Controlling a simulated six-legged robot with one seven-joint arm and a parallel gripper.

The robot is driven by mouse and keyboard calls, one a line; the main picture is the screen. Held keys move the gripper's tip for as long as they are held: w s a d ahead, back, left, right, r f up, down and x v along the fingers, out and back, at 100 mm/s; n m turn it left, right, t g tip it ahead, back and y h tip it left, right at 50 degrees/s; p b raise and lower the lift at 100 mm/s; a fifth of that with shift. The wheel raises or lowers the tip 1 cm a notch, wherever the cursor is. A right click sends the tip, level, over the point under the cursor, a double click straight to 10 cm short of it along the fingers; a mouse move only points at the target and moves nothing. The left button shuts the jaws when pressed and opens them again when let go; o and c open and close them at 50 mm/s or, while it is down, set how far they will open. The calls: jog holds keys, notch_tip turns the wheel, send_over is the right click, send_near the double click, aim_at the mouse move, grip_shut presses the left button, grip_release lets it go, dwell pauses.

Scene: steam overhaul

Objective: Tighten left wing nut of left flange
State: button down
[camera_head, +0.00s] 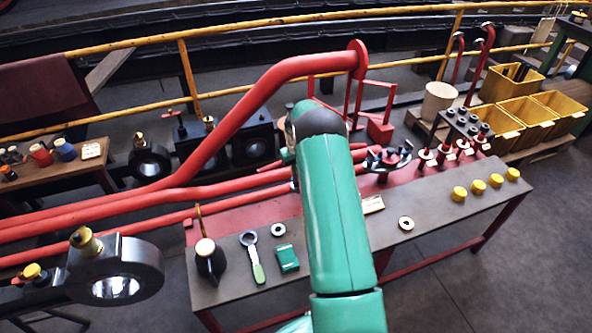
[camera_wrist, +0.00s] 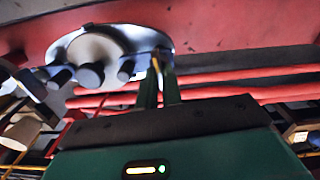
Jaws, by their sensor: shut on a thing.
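In the wrist view a round pale metal flange (camera_wrist: 128,38) with a light central boss and several dark cylindrical studs or nuts sits against a red surface. My gripper (camera_wrist: 158,68) reaches up to the flange's right edge. Its two dark fingers are shut on a small brass-coloured piece (camera_wrist: 155,62), which appears to be the wing nut. The fingers hide most of it, so its angle and seating cannot be told. In the head view my green arm covers the gripper, the nut and the flange.
Red pipes (camera_head: 270,85) run across the left and centre. A workbench (camera_head: 420,215) below carries a wrench (camera_head: 253,257), washers, a green block (camera_head: 286,258) and yellow caps (camera_head: 478,186). Yellow bins (camera_head: 525,114) stand at the right. Clear floor (camera_head: 500,270) lies at the lower right.

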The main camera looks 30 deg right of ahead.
jog(key=shift+w+r+m, duration=0.1)
jog(key=shift+w+m, duration=0.05)
jog(key=shift+m, duration=0.45)
jog(key=c, duration=1.6)
grip_release()
jog(key=shift+o, duration=0.2)
notch_tip(320, 180, up, 14)
